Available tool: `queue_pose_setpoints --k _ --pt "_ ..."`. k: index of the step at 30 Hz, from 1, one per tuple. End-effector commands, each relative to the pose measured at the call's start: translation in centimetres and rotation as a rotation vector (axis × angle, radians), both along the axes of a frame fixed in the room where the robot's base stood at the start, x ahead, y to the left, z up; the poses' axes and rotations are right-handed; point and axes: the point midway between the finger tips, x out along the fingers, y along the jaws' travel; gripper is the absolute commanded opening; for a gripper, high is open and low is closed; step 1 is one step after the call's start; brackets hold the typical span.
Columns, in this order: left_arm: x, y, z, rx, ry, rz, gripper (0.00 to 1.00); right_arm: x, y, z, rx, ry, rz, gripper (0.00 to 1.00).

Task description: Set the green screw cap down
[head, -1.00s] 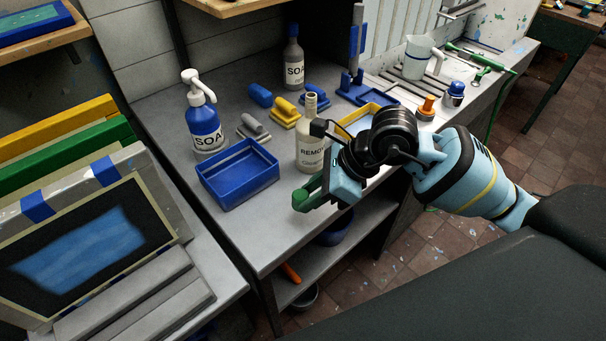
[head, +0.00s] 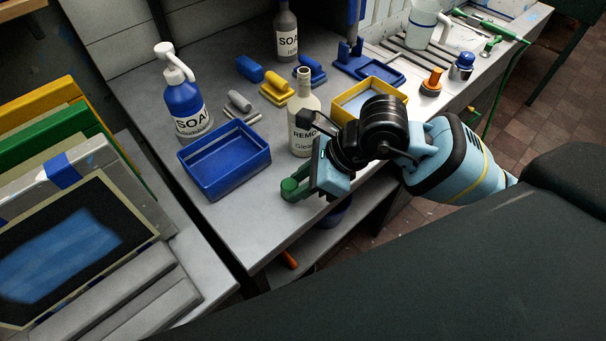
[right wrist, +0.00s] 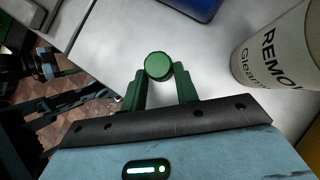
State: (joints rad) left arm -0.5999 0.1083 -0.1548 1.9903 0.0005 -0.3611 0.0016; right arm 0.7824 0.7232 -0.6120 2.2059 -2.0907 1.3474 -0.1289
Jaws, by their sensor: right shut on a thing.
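The green screw cap (head: 288,186) is a small round green cap. My right gripper (head: 297,188), with green fingers, is shut on it just inside the front edge of the grey bench. In the right wrist view the cap (right wrist: 159,65) sits between the two fingertips (right wrist: 159,78), with pale bench top behind it. I cannot tell whether the cap touches the bench. The cream remover bottle (head: 303,118) stands upright beside the gripper, with its neck bare. It also shows at the right of the wrist view (right wrist: 285,52). My left gripper is not in view.
A blue tray (head: 225,165) lies left of the cap, with bare bench (head: 245,222) in front. A soap pump bottle (head: 186,100) stands behind that tray. A yellow tray (head: 372,88) is behind my right wrist. Framed screens (head: 65,235) stand at the left.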

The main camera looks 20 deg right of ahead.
Motion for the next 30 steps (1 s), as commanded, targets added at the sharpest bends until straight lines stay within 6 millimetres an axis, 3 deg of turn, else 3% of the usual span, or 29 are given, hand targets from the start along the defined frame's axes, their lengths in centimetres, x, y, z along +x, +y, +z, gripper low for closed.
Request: queue_pose_setpoints --k 11,12,16,25,30 --pt "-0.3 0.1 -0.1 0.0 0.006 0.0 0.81 0.0 0.0 -0.3 0.0 -0.002 0.0 0.04" --pt "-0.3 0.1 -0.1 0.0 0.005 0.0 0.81 0.0 0.0 -0.3 0.0 -0.002 0.0 0.34" --pt "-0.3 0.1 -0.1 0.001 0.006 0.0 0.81 0.0 0.0 -0.2 0.0 -0.002 0.0 0.51" --pt "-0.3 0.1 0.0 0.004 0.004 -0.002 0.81 0.1 0.0 -0.1 0.001 -0.003 0.0 0.52" --pt "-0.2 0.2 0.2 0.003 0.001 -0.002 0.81 -0.1 -0.6 1.1 -0.001 -0.006 -0.002 0.52"
